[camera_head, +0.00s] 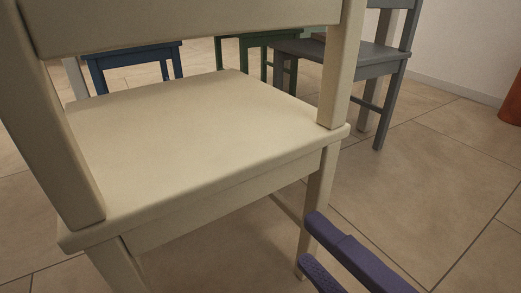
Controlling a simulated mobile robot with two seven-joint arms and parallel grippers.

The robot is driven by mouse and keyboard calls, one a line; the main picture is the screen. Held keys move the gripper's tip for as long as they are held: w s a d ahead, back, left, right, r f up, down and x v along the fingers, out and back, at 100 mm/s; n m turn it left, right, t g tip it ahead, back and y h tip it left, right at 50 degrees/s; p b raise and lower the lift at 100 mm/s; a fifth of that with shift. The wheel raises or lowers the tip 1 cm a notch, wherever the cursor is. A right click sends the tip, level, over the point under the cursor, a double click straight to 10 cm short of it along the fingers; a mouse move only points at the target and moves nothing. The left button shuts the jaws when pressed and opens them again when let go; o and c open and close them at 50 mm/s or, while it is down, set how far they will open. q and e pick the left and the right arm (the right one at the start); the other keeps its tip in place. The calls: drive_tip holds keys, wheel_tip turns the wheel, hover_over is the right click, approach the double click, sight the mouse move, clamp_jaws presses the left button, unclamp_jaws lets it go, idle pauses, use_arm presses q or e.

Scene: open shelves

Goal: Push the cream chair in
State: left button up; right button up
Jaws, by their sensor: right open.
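The cream chair (200,135) fills the left and middle of the view, close to me. Its backrest faces me, with a broad slat at the top edge and an upright on each side. Its flat seat is empty and extends away behind the backrest. My right gripper (311,241) is purple and shows at the bottom, right of centre. It is open and empty, below seat height by the chair's near right leg. I cannot tell whether it touches the leg. My left gripper is not in view.
A grey chair (345,68) stands behind at the upper right. A blue chair or stool (130,56) and a green one (262,42) are farther back. A reddish-orange object (513,102) stands at the right edge. Tiled floor (420,180) is clear at right.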

sight(245, 175)
drive_tip(key=b+x, duration=0.3)
drive_tip(key=x, duration=1.2)
drive_tip(key=shift+w+b, duration=0.2)
drive_tip(key=shift+b, duration=0.2)
drive_tip(key=shift+c, duration=0.3)
drive_tip(key=shift+r, duration=0.1)
clamp_jaws()
